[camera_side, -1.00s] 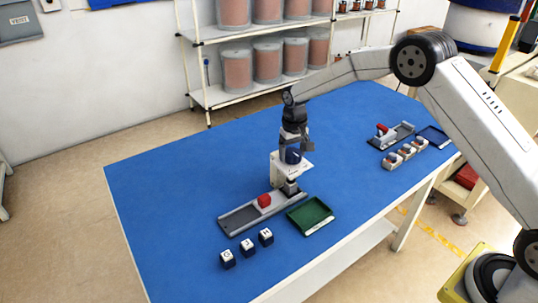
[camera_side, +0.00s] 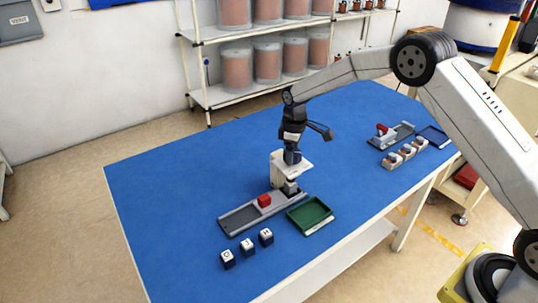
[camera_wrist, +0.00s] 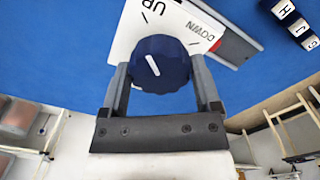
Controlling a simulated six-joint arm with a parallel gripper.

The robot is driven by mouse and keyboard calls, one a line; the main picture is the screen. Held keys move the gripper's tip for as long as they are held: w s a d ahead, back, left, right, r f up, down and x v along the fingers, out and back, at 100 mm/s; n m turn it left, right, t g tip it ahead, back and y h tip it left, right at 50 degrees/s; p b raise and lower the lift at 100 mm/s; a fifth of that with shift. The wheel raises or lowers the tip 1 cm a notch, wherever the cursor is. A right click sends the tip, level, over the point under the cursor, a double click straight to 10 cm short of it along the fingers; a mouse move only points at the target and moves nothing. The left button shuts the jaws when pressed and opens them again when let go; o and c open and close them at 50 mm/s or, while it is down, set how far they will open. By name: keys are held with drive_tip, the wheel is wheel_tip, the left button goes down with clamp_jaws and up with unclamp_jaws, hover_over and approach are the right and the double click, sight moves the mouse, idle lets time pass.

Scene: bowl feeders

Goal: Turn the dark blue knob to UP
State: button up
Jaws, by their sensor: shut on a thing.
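The dark blue knob (camera_wrist: 160,62) sits on a white panel (camera_wrist: 125,38) in the wrist view. A white line marks the knob's top, left of its middle. The panel carries the word UP (camera_wrist: 150,6) at the top and DOWN (camera_wrist: 197,31) to the right. My gripper (camera_wrist: 160,72) is shut on the knob, with one finger on each side. In the side view my gripper (camera_side: 292,149) reaches down onto the top of the white stand (camera_side: 281,168), hiding most of the knob.
A grey track (camera_side: 240,219) with a red block (camera_side: 264,201) lies by the stand. A green tray (camera_side: 310,214) is to its right. Several lettered cubes (camera_side: 247,244) stand in front. A second small station (camera_side: 398,137) is at the right. The table's left side is clear.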

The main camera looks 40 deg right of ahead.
sight(296, 154)
idle(0.5)
drive_tip(key=o, duration=1.1)
drive_tip(key=shift+r, duration=3.95)
drive_tip(key=shift+s, duration=0.15)
drive_tip(key=shift+s+r, duration=0.2)
drive_tip(key=shift+s, duration=0.3)
drive_tip(key=s+m+t, duration=0.1)
drive_tip(key=s+m, duration=0.1)
drive_tip(key=s, duration=0.7)
drive_tip(key=s+f+m, duration=0.1)
drive_tip(key=s+m, duration=0.1)
drive_tip(key=s, duration=0.7)
drive_tip(key=s+m+t, duration=0.1)
drive_tip(key=s+m, duration=0.2)
drive_tip(key=s, duration=0.6)
drive_tip(key=shift+f+t, duration=0.15)
drive_tip(key=shift+t, duration=0.15)
